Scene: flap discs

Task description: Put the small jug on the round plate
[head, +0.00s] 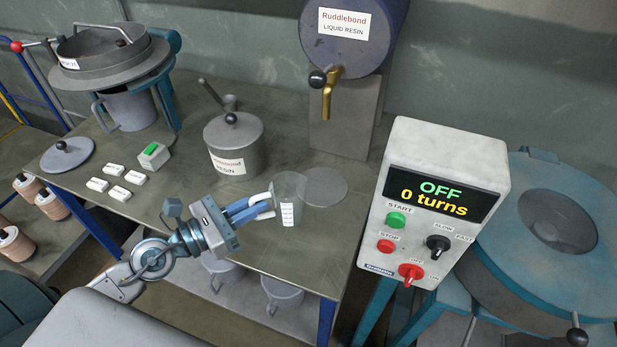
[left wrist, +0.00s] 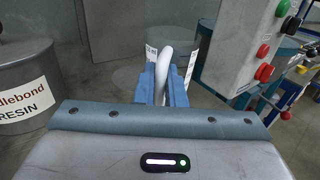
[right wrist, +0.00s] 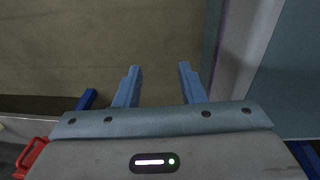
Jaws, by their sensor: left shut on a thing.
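The small jug (head: 291,187) is a grey see-through cup with a white label and a pale handle. My left gripper (head: 262,206) is shut on the jug's handle (left wrist: 161,78), and the jug looks upright. I cannot tell whether its base touches the table. The round plate (head: 330,187) is a flat grey disc on the table, just behind and right of the jug; the jug hides its left edge. My right gripper (right wrist: 158,85) is open and empty in the right wrist view, above the floor. It is not in the head view.
A resin tap (head: 327,95) sticks out above and behind the plate. A lidded resin pot (head: 235,145) stands left of the jug. A control box (head: 437,200) reading "OFF, 0 turns" rises close on the right.

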